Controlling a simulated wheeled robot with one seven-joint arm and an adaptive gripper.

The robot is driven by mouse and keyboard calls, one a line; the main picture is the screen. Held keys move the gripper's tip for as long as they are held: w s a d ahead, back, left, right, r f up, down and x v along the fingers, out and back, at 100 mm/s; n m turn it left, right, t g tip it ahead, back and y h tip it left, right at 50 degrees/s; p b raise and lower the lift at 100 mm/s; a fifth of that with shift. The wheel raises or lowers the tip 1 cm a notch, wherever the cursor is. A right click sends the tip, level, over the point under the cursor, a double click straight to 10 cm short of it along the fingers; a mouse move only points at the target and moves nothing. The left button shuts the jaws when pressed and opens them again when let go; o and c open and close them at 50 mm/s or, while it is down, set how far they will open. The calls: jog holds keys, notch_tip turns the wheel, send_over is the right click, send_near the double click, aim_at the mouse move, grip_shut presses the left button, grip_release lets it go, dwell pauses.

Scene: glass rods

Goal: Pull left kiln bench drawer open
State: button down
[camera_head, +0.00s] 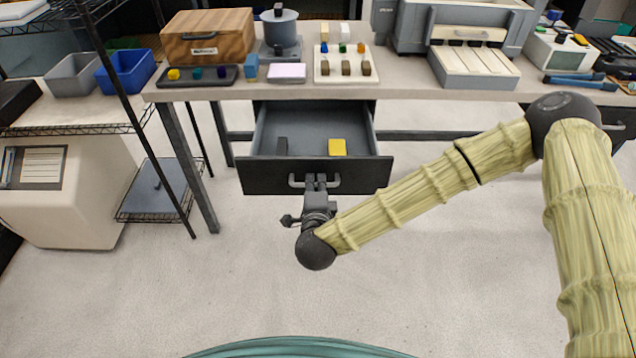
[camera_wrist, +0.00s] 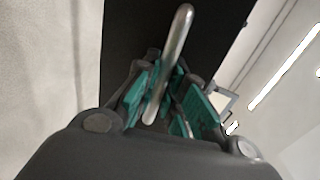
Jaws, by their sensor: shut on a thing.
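The left kiln bench drawer (camera_head: 260,177) hangs pulled out under the bench top in the head view, its dark front well forward of the bench edge. Its metal handle (camera_head: 333,183) is at the middle of the front. My gripper (camera_head: 316,182) is at the handle, in front of the drawer, and shut on it. In the wrist view the handle bar (camera_wrist: 172,62) runs between the teal finger pads of my gripper (camera_wrist: 168,100). The black drawer front (camera_wrist: 130,30) lies behind it.
The bench top (camera_head: 400,92) carries a wooden box (camera_head: 207,38), a pot on a scale, a tray of small blocks and grey equipment. A wire shelf with bins (camera_head: 125,72) stands at left. The floor (camera_head: 270,280) before the drawer is clear.

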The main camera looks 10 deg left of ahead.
jog(key=c, duration=1.5)
grip_release()
jog(key=v, duration=1.2)
jog(key=s+d+f+n+g+p, duration=0.2)
jog(key=s+d+f+n+g, duration=0.25)
jog(key=f, duration=0.35)
jog(key=s+d+f+n+g+p, duration=0.25)
jog(key=s+d+f+n, duration=0.25)
jog(key=f, duration=0.3)
jog(key=s+d+f+n+g+h, duration=0.1)
jog(key=s+d, duration=0.3)
jog(key=d, duration=0.4)
jog(key=s+d+f+n+g+h+p, duration=0.1)
jog(key=s+d+g, duration=0.3)
jog(key=d, duration=0.4)
jog(key=s+d+f+n+g+h+p, duration=0.1)
jog(key=s+d+f+n+g, duration=0.1)
jog(key=s+d, duration=0.4)
jog(key=shift+d+f+n+g+h, duration=0.2)
jog(key=shift+d+n+g, duration=0.15)
jog(key=shift+d, duration=0.45)
jog(key=shift+d+f+n+g+h, duration=0.2)
jog(key=shift+d+n+g, duration=0.1)
jog(key=shift+d, duration=0.5)
